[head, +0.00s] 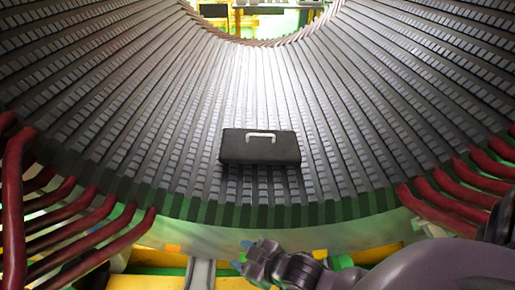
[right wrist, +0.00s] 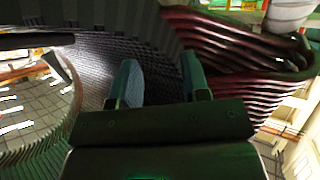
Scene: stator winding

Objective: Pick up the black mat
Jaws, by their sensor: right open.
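The black mat (head: 260,148) is a dark, box-like slab with a pale handle (head: 261,136) on its top. It lies on the ribbed inner wall of the stator (head: 180,120), near its front edge, in the head view. My right gripper (head: 243,257) is below the stator's front edge, in front of the mat and apart from it. In the right wrist view its two fingers (right wrist: 160,85) are spread with nothing between them. I cannot make out the mat for certain in the right wrist view. My left gripper is not in view.
Red winding bars stick out at the left (head: 75,225) and right (head: 455,190) of the stator's front edge; red bars also show in the right wrist view (right wrist: 235,45). Yellow beams (head: 160,258) lie below the edge. The ribbed surface around the mat is clear.

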